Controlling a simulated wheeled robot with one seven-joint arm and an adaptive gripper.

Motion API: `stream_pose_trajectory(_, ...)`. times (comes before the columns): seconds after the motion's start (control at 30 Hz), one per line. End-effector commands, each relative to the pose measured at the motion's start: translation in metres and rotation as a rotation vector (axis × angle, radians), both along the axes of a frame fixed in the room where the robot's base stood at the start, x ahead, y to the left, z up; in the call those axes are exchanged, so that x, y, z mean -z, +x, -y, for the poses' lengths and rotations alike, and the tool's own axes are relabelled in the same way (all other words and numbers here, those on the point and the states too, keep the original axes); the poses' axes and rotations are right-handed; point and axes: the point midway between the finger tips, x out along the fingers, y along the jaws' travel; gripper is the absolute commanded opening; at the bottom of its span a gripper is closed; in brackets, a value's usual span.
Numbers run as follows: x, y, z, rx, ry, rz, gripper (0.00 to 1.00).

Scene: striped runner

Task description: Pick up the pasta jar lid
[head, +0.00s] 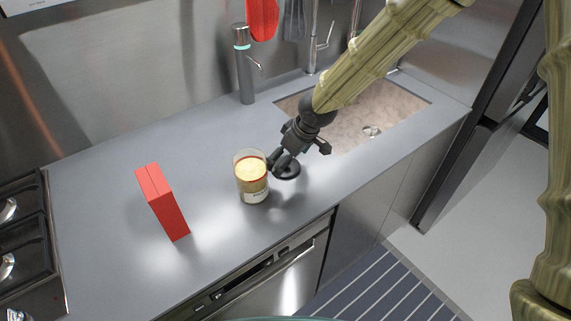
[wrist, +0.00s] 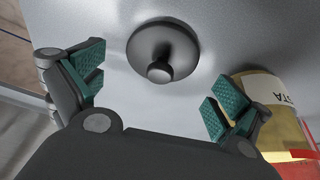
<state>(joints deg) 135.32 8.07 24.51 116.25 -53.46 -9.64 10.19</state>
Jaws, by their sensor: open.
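The pasta jar lid (wrist: 163,52) is a dark round disc with a knob on top. It lies on the grey counter, and in the wrist view it shows at the top middle, just beyond the gap between my fingers. In the head view the lid (head: 287,167) is partly covered by my gripper (head: 283,158). My gripper (wrist: 155,92) is open with green-padded fingers apart and nothing between them. The pasta jar (head: 252,178) stands upright, open and lidless, just left of the gripper. In the wrist view the jar (wrist: 268,92) is at the right, close to one finger.
A red box (head: 163,201) stands on the counter (head: 110,210) to the left. A stove (head: 22,245) is at the far left.

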Motion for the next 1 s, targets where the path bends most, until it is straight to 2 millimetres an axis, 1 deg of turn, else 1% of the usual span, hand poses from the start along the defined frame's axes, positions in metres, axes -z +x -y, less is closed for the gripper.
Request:
stream_pose_trajectory(0.1,0.011,0.004,-0.003,0.0,-0.001,0.001,1.0)
stream_pose_trajectory(0.2,0.015,0.005,-0.005,-0.001,0.0,0.002,1.0)
stream_pose_trajectory(0.43,0.017,0.005,-0.005,-0.001,0.0,0.002,1.0)
stream_pose_trajectory(0.47,0.017,0.005,-0.005,-0.001,0.0,0.002,0.98)
stream_pose_trajectory(0.6,0.017,0.005,-0.005,-0.001,0.0,0.002,0.73)
stream_pose_trajectory(0.67,0.016,0.005,-0.005,-0.001,0.0,0.002,0.62)
stream_pose_trajectory(0.7,0.016,0.005,-0.005,-0.001,0.0,0.002,0.58)
stream_pose_trajectory(1.0,0.016,0.005,-0.005,0.0,0.001,0.002,0.58)
